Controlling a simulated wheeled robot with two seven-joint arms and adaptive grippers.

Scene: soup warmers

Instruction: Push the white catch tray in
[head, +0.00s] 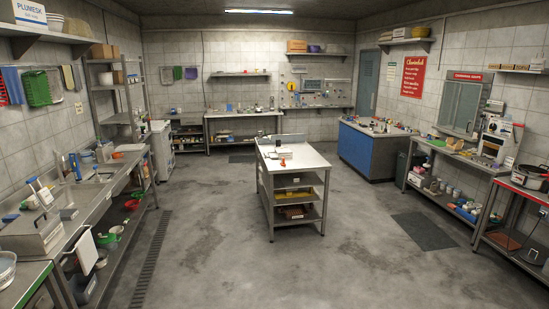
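I cannot make out a white catch tray for certain in the head view. A white countertop machine (501,131) stands on the right-hand steel counter; any tray at its base is too small to tell in or out. Neither of my grippers shows.
A steel work table (306,158) with shelves stands mid-room, with grey floor (340,265) open around it. A blue cabinet (366,150) stands behind it to the right. A steel sink counter (95,190) lines the left wall. A dark mat (424,231) lies at right.

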